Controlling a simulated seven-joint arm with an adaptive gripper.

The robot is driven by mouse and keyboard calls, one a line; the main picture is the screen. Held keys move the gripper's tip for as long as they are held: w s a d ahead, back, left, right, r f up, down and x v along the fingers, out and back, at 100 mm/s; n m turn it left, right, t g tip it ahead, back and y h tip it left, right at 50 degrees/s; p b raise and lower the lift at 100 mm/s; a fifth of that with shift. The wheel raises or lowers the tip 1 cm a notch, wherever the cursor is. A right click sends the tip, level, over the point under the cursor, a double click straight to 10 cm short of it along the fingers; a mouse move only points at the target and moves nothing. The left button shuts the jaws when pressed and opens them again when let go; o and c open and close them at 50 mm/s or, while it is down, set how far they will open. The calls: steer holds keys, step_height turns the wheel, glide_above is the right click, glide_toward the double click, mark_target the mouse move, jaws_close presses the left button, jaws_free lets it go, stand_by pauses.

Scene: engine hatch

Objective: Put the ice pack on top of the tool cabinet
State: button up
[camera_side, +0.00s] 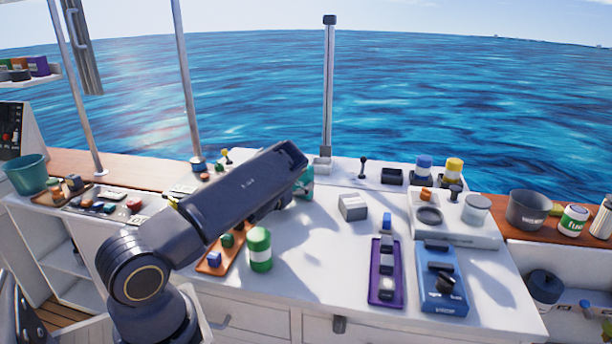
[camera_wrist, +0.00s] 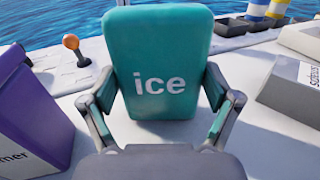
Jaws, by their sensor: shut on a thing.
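The ice pack (camera_wrist: 165,40) is a teal block marked "ice", upright in the wrist view between the two fingers of my gripper (camera_wrist: 160,95). The fingers are shut on its left and right sides. In the side view only a teal part of the ice pack (camera_side: 306,181) shows beyond the end of my arm, and my fingers are mostly hidden. I cannot tell whether its lower edge touches the white surface. No thing is labelled as the tool cabinet; a white cabinet (camera_side: 255,322) with drawers is under the white worktop (camera_side: 325,265).
A purple box (camera_wrist: 30,120) stands close left of my gripper in the wrist view. A grey-white box (camera_side: 353,207), a green can (camera_side: 260,249), a purple tray (camera_side: 375,292) and a blue device (camera_side: 442,300) occupy the worktop. Its middle has bare room. A pot (camera_side: 527,210) stands right.

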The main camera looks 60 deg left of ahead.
steer(key=o, duration=1.3)
steer(key=shift+c, duration=0.2)
